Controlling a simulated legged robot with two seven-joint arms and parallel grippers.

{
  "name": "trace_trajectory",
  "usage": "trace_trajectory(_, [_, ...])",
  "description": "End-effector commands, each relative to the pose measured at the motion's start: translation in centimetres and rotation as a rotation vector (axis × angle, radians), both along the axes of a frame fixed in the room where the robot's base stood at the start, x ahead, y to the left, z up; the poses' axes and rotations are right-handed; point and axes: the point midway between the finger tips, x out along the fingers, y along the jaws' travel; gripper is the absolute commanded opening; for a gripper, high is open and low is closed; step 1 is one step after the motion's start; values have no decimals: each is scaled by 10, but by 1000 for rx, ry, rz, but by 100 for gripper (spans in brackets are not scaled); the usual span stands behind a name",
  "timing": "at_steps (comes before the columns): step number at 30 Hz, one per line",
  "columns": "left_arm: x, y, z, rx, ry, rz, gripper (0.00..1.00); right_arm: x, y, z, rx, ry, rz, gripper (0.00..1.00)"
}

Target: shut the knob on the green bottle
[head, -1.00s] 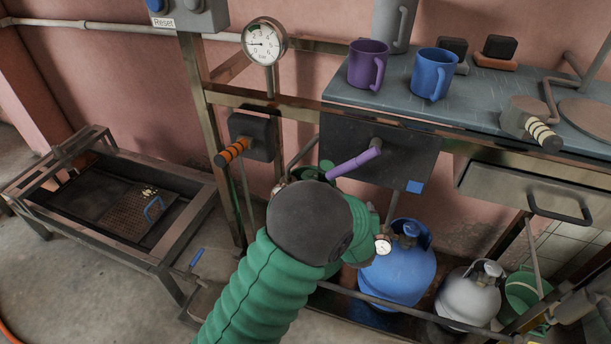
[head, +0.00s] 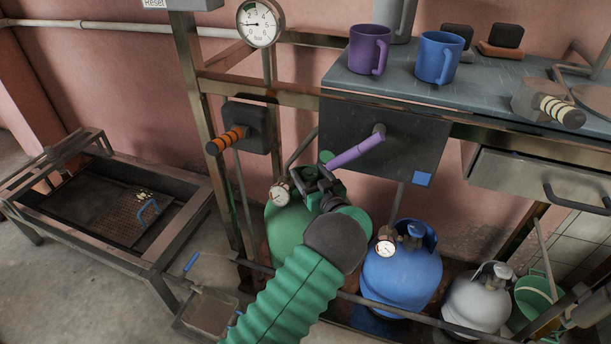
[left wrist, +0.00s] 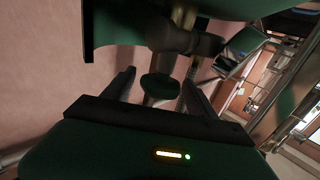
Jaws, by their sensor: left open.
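The green bottle (head: 285,228) stands at the left of the row of bottles on the low rack, partly covered by my left arm. My left gripper (head: 318,182) is over its top, in front of the valve. In the left wrist view, a round green knob (left wrist: 160,87) shows between the two dark fingers of the open left gripper (left wrist: 159,90), with room on both sides. I see no finger touching it. In the head view the gripper hides most of the valve. My right gripper is not in view.
A pressure gauge (head: 280,194) sits beside the green bottle's valve. A blue bottle (head: 402,275) and a grey bottle (head: 475,303) stand to the right. A purple lever (head: 355,152) juts out just above my gripper from a dark box (head: 410,150).

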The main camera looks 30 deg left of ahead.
Motion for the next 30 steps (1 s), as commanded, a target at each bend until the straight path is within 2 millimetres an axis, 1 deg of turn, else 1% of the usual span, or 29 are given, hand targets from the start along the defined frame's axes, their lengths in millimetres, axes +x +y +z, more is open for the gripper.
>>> trace_trajectory(1, [4,8,-4,0,-4,2,67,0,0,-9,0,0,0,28])
trace_trajectory(3, [9,16,-3,0,-1,1,67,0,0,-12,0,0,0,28])
trace_trajectory(6, [13,22,-1,0,0,0,67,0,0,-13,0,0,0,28])
trace_trajectory(14, [14,23,0,0,0,-1,67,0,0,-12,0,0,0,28])
trace_trajectory(27, [14,23,0,-1,1,-1,9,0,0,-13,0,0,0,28])
trace_trajectory(30, [14,23,0,-1,1,-2,8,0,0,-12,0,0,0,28])
